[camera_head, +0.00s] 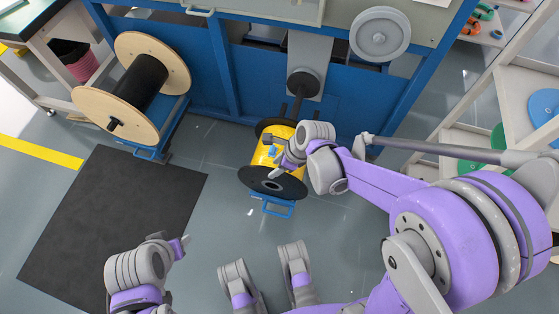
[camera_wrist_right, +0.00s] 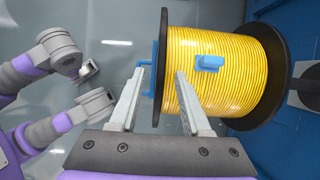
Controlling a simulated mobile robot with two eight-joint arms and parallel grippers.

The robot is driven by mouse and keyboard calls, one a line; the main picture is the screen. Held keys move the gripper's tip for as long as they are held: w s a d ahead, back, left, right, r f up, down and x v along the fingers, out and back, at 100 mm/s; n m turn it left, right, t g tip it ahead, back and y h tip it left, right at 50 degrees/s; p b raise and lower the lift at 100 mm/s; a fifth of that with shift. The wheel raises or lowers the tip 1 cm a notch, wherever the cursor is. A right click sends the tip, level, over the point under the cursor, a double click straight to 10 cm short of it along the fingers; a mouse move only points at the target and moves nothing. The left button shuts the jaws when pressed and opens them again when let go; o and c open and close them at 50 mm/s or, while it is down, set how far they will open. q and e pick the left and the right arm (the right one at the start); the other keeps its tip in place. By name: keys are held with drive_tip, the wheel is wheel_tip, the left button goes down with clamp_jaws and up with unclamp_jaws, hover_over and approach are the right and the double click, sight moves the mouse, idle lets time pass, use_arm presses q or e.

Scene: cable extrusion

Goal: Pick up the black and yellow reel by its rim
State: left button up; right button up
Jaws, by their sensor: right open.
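The black and yellow reel (camera_head: 262,154) sits low in front of the blue machine, with yellow cable wound between two black flanges. In the wrist view the reel (camera_wrist_right: 230,95) fills the right half. My right gripper (camera_head: 279,160) is over the near part of the reel. In the wrist view its two fingers (camera_wrist_right: 162,70) are apart, one on each side of the black near flange's rim (camera_wrist_right: 160,80); I cannot tell whether they touch it. My left gripper (camera_head: 180,247) is at the lower left, away from the reel, and its jaws do not show clearly.
A wooden-flanged reel with black cable (camera_head: 145,80) stands at the left on a blue stand. The blue machine (camera_head: 215,60) blocks the back. A dark mat (camera_head: 110,225) lies on the floor. Shelves (camera_head: 480,110) stand at the right.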

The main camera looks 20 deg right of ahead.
drive_tip(key=shift+x, duration=1.2)
drive_tip(key=shift+r, duration=0.1)
clamp_jaws()
